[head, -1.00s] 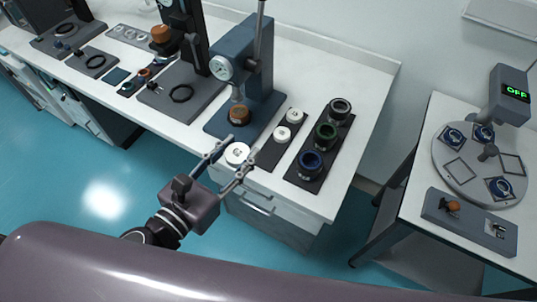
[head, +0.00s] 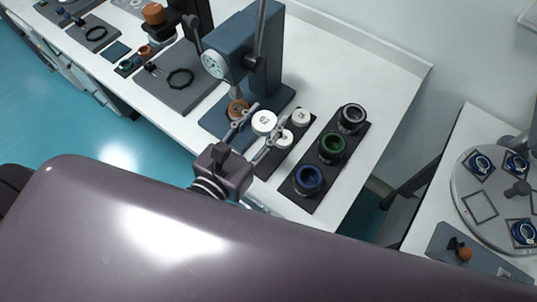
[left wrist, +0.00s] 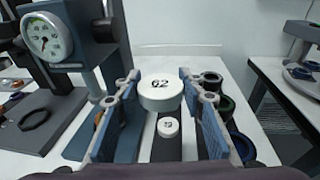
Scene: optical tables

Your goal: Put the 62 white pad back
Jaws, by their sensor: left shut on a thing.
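The white pad marked 62 (head: 264,122) is held between the fingertips of my left gripper (head: 262,126). In the left wrist view the 62 pad (left wrist: 160,92) shows its number upright between the two blue-padded fingers, raised above the dark pad strip (left wrist: 168,147). In the head view the strip (head: 262,171) carries two other white pads, one (head: 283,140) just beside the gripper and one (head: 300,118) farther back. The near end of the strip looks bare. My right gripper is not in view.
A blue-grey press with a dial (head: 213,64) stands close left of the gripper. Right of the strip, a dark rack holds blue (head: 308,180), green (head: 331,147) and black (head: 352,118) ring-shaped parts. A second table with a round plate (head: 478,205) is at the right.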

